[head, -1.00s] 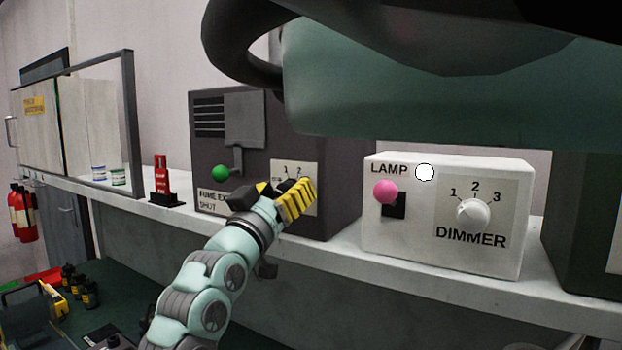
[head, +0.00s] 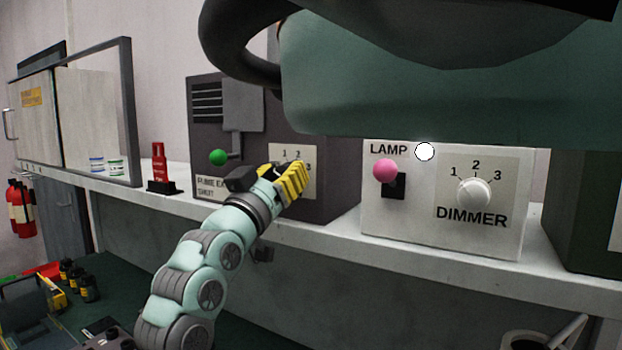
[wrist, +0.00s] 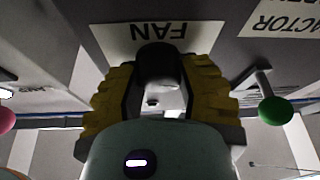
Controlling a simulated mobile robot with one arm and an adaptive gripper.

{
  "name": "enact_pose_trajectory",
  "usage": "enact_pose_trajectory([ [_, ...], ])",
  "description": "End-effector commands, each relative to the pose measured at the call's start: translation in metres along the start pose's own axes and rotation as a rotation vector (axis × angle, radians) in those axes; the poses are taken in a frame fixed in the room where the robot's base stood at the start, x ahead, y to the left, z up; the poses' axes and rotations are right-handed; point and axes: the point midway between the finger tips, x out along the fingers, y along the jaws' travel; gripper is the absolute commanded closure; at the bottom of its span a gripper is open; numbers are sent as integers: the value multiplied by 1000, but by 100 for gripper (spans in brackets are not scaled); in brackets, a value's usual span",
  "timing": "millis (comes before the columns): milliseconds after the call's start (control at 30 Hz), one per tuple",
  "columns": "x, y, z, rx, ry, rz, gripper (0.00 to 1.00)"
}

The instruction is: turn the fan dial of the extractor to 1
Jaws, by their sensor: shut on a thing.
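The fume extractor (head: 330,190) is a dark grey box on the shelf. Its pale dial plate (head: 308,152) shows the numbers 1, 2 and 3. My gripper (head: 284,178) is at this plate and hides the knob and most of the lower plate in the head view. In the wrist view, the yellow-padded fingers of my gripper (wrist: 158,95) stand on both sides of the dark fan dial (wrist: 158,65), shut on it. The word FAN (wrist: 160,31) shows upside down behind it. The dial's pointer setting cannot be read.
A green ball lever (head: 218,157) is on the extractor, left of my gripper. To the right stands a white lamp box (head: 445,240) with a pink ball lever (head: 385,170) and a dimmer knob (head: 474,194).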

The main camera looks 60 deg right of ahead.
Motion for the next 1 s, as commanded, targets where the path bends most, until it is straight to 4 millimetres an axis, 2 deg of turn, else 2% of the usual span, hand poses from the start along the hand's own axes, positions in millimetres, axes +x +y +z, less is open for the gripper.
enact_pose_trajectory([
  [33, -3, -1, 6, 12, 6, 6, 100],
  [300, -5, -1, 10, 86, 8, 38, 100],
  [1000, -3, 1, 7, 304, -1, 127, 100],
])
